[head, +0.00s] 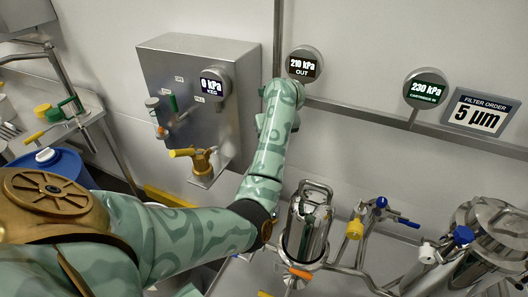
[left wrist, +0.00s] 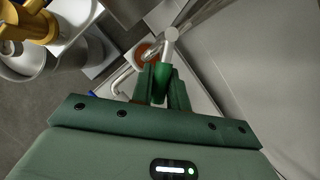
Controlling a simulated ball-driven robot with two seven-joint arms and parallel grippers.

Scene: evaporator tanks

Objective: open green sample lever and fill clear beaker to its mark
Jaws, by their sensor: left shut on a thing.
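In the left wrist view my left gripper (left wrist: 162,88) is shut on a green lever (left wrist: 163,75), whose bright green handle shows between the two dark green fingers. A pale round cap (left wrist: 170,33) sits just beyond it. An orange-rimmed round part (left wrist: 148,52) lies behind the fingers; I cannot tell what it is. In the head view my left arm reaches up toward the wall below the OUT gauge, and its forearm hides the fingers and the held lever. I cannot make out the clear beaker or its mark in either view. My right gripper is not in view.
A steel box (head: 190,65) carries a 0 kPa keg gauge (head: 215,84). A yellow-handled brass valve (head: 200,160) stands left of my forearm. A steel filter housing (head: 300,245) and blue and yellow valve handles (head: 355,229) stand to its right. A blue drum (head: 50,165) is at left.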

